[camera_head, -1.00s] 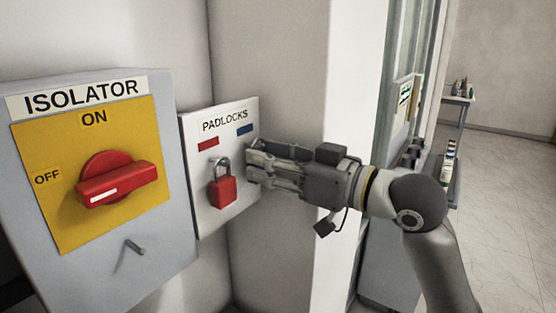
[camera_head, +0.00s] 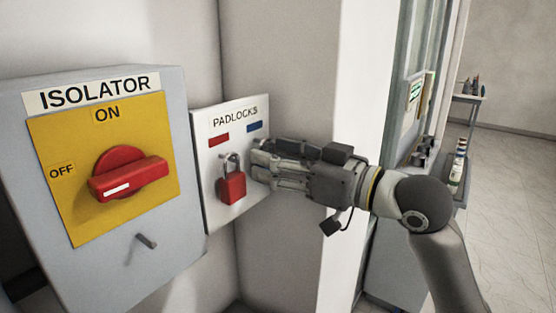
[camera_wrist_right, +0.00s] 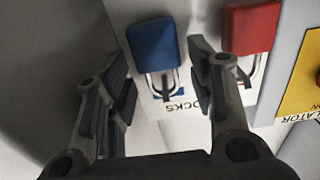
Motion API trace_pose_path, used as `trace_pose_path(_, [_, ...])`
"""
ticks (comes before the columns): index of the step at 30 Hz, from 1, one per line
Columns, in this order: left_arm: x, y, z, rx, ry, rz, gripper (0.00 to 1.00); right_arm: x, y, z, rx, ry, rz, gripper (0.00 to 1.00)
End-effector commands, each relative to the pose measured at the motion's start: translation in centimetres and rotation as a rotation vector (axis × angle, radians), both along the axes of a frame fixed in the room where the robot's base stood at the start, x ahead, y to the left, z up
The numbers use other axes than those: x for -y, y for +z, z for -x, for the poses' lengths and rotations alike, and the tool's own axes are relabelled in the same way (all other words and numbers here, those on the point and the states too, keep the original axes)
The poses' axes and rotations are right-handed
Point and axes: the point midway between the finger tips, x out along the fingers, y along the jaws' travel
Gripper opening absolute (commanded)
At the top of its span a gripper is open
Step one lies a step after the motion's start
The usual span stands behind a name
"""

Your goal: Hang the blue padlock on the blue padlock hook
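The padlock board (camera_head: 201,190) has a red and a blue label. The blue padlock (camera_wrist_right: 152,45) shows in the right wrist view, which sees the board upside down. Its shackle is beside the blue label (camera_head: 254,127), against the board; the hook's exact contact with it is too small to tell. My right gripper (camera_head: 258,165) is at the board's right edge and hides the blue padlock in the head view. In the wrist view its fingers (camera_wrist_right: 160,75) are apart, either side of the blue padlock, with visible gaps. My left gripper is out of view.
A red padlock (camera_head: 231,188) hangs on the board just left of my right gripper. The isolator box (camera_head: 185,240) with a red switch (camera_head: 128,173) stands further left. A white wall edge (camera_head: 352,130) is behind my right wrist.

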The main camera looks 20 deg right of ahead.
Motion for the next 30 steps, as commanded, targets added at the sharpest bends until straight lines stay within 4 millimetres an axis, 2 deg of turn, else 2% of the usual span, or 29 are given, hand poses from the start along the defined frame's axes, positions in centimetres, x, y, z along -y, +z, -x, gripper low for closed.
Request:
trace_pose_path(10, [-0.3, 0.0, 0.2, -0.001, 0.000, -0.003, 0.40, 0.0, -0.1, 0.0, -0.001, 0.000, 0.001, 0.60])
trace_pose_path(14, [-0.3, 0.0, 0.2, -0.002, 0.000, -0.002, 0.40, 0.5, -0.1, 0.6, -0.002, -0.001, 0.001, 0.60])
trace_pose_path(24, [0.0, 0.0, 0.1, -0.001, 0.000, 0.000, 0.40, 4.4, -0.2, 5.4, -0.002, -0.004, 0.002, 0.60])
trace_pose_path(30, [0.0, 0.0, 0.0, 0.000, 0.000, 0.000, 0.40, 6.1, -0.2, 7.7, -0.004, -0.002, 0.001, 0.60])
